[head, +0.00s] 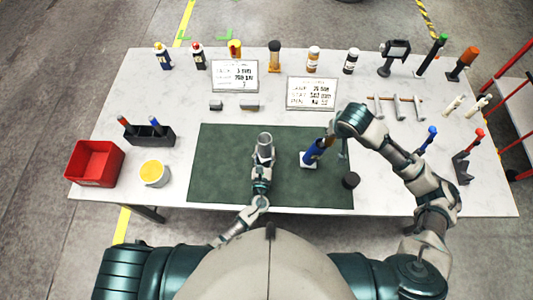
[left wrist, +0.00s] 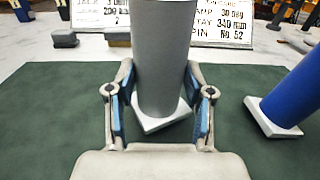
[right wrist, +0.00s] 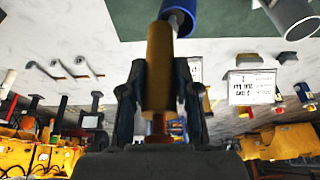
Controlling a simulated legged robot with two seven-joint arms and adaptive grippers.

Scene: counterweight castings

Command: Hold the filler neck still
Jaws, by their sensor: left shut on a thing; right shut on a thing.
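The filler neck, apparently the grey tube on a square foot (head: 265,148), stands on the green mat. My left gripper (head: 262,168) is shut around it from the near side; in the left wrist view the tube (left wrist: 160,60) fills the space between the fingers. My right gripper (head: 333,138) is shut on a tan cylindrical handle (right wrist: 159,70).
The green mat (head: 225,175) is clear on its left. Two printed cards (head: 235,76) stand behind. A red bin (head: 95,163), yellow-filled cup (head: 154,172) and black holder (head: 150,136) are at left.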

